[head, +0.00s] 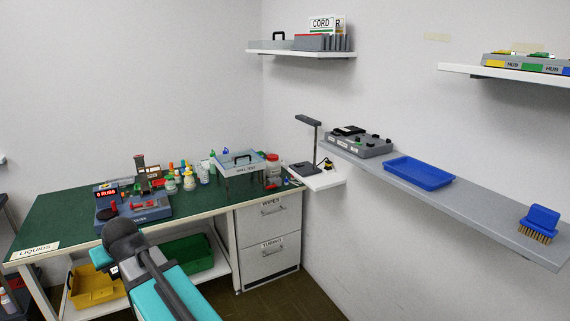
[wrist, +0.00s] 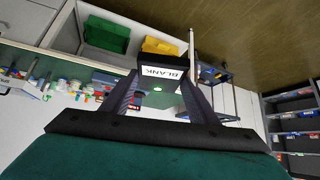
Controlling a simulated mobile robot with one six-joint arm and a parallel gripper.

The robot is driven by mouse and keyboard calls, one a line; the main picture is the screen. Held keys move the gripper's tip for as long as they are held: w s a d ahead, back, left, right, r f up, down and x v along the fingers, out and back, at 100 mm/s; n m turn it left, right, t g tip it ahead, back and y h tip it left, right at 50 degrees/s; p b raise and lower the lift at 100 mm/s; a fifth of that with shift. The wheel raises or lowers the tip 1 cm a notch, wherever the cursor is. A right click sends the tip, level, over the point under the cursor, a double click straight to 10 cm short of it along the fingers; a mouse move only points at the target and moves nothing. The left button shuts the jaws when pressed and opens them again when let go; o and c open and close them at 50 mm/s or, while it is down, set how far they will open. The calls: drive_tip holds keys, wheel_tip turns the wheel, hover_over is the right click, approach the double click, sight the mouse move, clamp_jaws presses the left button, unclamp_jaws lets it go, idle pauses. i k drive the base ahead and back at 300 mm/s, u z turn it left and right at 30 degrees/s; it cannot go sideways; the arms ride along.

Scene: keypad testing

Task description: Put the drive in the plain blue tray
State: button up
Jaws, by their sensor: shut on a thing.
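The plain blue tray (head: 418,175) lies empty on the long grey shelf (head: 480,212) on the right wall in the head view. In the wrist view my gripper (wrist: 158,88) is shut on a dark block, the drive (wrist: 160,74), with a white label reading BLANK and a small green light. The drive is held between the two fingers, clear of any surface. The head view shows my arm at the bottom centre, but neither the gripper nor the drive can be made out there.
A grey device (head: 357,142) sits left of the tray, and a blue brush (head: 540,224) stands to its right on the same shelf. A small white shelf (head: 318,181) holds a lamp. The green-topped bench (head: 70,207) is crowded with bottles and devices.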

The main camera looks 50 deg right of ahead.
sight(425, 178)
drive_tip(key=z, duration=0.6)
drive_tip(key=i, duration=0.6)
drive_tip(key=z, duration=0.05)
drive_tip(key=k, duration=0.6)
